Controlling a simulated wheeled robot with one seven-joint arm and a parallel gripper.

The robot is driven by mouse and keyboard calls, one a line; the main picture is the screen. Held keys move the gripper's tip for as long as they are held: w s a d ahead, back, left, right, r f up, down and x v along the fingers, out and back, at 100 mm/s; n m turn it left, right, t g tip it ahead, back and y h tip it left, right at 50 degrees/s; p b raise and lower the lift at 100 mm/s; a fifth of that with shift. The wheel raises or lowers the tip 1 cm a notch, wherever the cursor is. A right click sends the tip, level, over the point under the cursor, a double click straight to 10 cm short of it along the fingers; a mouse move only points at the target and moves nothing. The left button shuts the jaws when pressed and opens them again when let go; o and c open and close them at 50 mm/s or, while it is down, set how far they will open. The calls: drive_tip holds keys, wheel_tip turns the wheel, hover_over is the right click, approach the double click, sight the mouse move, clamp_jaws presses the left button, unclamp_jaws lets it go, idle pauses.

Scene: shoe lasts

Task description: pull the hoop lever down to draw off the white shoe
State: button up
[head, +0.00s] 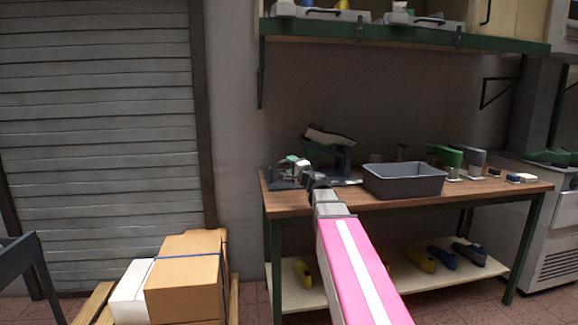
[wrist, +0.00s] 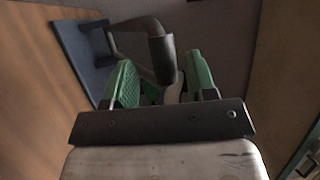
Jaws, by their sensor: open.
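My gripper (head: 291,162) is at the left end of the workbench, with its green fingers open. In the wrist view the two green fingers (wrist: 160,72) stand apart. A dark grey cylindrical grip on a bent bar, which looks like the hoop lever (wrist: 161,52), shows between them; I cannot tell whether they touch it. The bar runs toward a blue-grey base plate (wrist: 84,52). In the head view a dark stand (head: 340,158) rises just right of my gripper, with a tilted, pale-topped shape (head: 330,136) on it. I cannot clearly make out the white shoe.
A grey bin (head: 404,181) stands mid-bench, with green and grey shapes (head: 445,156) to its right. Shoes (head: 443,257) lie on the lower shelf. A green-edged shelf (head: 400,35) hangs above the bench.

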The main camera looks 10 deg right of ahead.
drive_tip(key=v, duration=0.8)
drive_tip(key=shift+s, duration=0.2)
drive_tip(key=shift+f, duration=0.1)
drive_tip(key=s+a+f+n+g, duration=0.2)
drive_tip(key=a+f+n+g, duration=0.1)
drive_tip(key=f, duration=0.5)
drive_tip(key=s+a+f+n+g, duration=0.2)
drive_tip(key=s+a+f+g, duration=0.15)
drive_tip(key=f, duration=0.35)
drive_tip(key=s+a+f+n+g, duration=0.2)
drive_tip(key=f+n+g, duration=0.15)
drive_tip(key=f, duration=0.45)
drive_tip(key=s+d+f+n+g+h, duration=0.2)
drive_tip(key=s+f+g+h, duration=0.2)
drive_tip(key=s+f, duration=0.3)
drive_tip(key=s+d+f+n+g+h, duration=0.2)
drive_tip(key=s+f+g+h, duration=0.1)
drive_tip(key=s+f, duration=0.5)
wheel_tip(320, 180, down, 4)
drive_tip(key=shift+r+g+h, duration=0.15)
drive_tip(key=shift+g+h, duration=0.25)
drive_tip(key=shift+g, duration=0.3)
